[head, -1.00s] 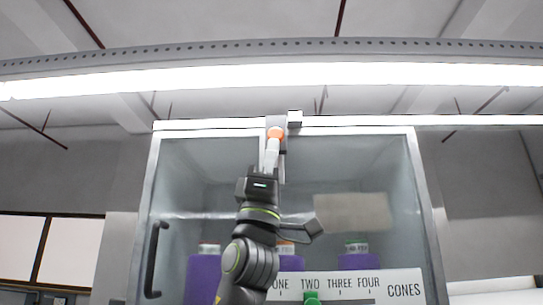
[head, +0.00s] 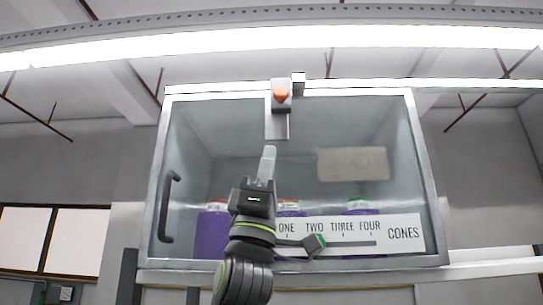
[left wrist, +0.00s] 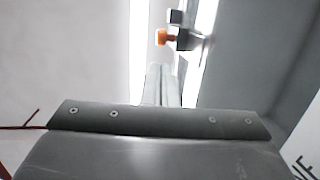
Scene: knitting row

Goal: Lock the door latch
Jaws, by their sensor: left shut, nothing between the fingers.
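The glass cabinet door (head: 153,190) is shut in its frame, with a dark handle at its left. The latch (head: 276,125) sits at the top middle: a grey plate and block with an orange knob (head: 281,95). The knob also shows in the left wrist view (left wrist: 161,37), beside a dark block. My left gripper (head: 267,150) is below the latch, shut and empty, its fingertips pointing up. In the left wrist view its fingers (left wrist: 160,85) end short of the knob, apart from it. Whether the latch is locked is unclear. My right gripper is not in view.
Behind the glass stand several purple cones or spools (head: 212,232) with coloured tops. A blank tan card (head: 352,163) is at the right of the glass.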

